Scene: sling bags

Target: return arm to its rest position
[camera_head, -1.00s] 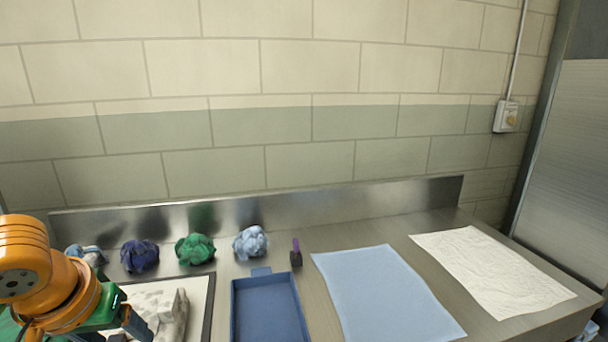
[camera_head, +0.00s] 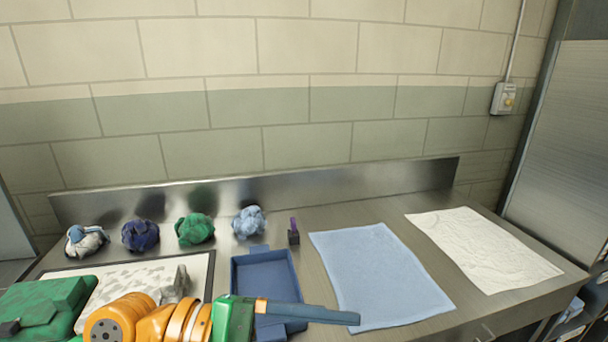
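My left arm comes in low from the left. Its gripper (camera_head: 358,319) has blue-grey fingers that point right, across the front of the blue tray (camera_head: 240,285). The fingers overlap as one long bar, so their opening does not show. Nothing is visible hanging from them. My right gripper is out of view.
Several crumpled bundles lie along the back: white-and-blue (camera_head: 86,241), navy (camera_head: 140,235), green (camera_head: 194,229) and light blue (camera_head: 249,222). A small dark block with a purple top (camera_head: 293,233), a blue cloth (camera_head: 375,275) and a white cloth (camera_head: 480,249) lie to the right.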

